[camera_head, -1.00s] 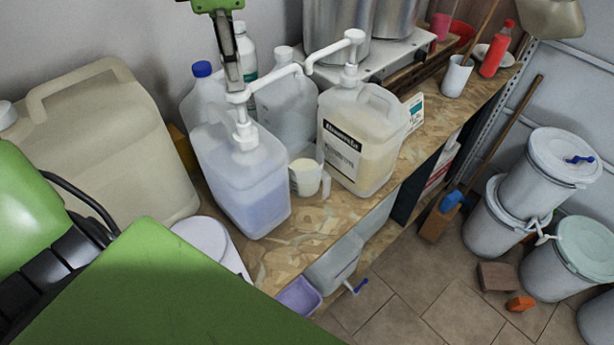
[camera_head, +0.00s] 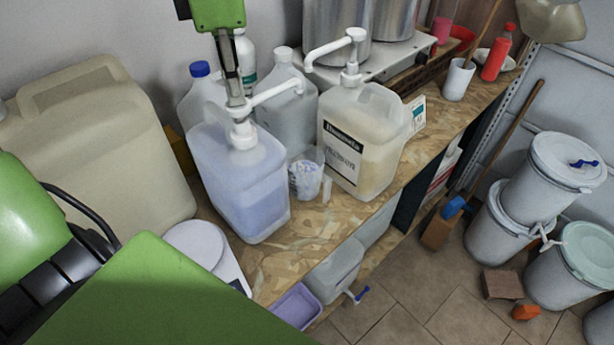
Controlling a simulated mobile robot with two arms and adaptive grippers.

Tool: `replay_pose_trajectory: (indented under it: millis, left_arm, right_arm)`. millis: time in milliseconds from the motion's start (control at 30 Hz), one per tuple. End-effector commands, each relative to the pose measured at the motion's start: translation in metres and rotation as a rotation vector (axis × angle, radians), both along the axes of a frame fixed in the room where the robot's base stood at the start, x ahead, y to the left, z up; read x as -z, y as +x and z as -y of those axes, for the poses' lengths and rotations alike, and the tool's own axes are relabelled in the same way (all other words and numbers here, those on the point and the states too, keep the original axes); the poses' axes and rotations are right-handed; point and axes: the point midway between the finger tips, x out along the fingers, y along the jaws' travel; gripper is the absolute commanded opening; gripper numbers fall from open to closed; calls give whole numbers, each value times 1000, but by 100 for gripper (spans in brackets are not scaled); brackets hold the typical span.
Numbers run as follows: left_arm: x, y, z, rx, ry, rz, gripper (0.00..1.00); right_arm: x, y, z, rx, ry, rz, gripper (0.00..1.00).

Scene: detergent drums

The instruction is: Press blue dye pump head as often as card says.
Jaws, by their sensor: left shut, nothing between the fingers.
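The blue dye jug (camera_head: 240,190) is a translucent container of blue liquid on the wooden bench. Its white pump head (camera_head: 240,112) sits low, close to the collar, with its spout pointing right. My left gripper (camera_head: 235,98) is shut, with its fingertips down on top of the pump head. A clear cup (camera_head: 306,178) stands right of the jug, with pale bluish-white contents. A small white and teal card (camera_head: 416,114) stands behind the cream jug; its writing is too small to read. My right gripper is out of view.
A labelled cream jug (camera_head: 358,145) with its own white pump stands right of the cup. A clear bottle (camera_head: 290,105) stands behind the spout. A large beige canister (camera_head: 95,150) stands at left. The bench front has some bare room.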

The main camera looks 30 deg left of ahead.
Motion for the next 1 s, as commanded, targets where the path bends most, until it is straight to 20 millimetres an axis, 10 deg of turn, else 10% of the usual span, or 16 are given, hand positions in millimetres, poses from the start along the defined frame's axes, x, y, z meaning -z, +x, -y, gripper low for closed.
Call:
replay_pose_trajectory:
  millis: [533,1000]
  left_arm:
    - [-53,0,0,0,-1,1,0]
    - [-55,0,0,0,0,0,0]
  right_arm:
    - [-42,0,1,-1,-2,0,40]
    - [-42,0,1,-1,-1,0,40]
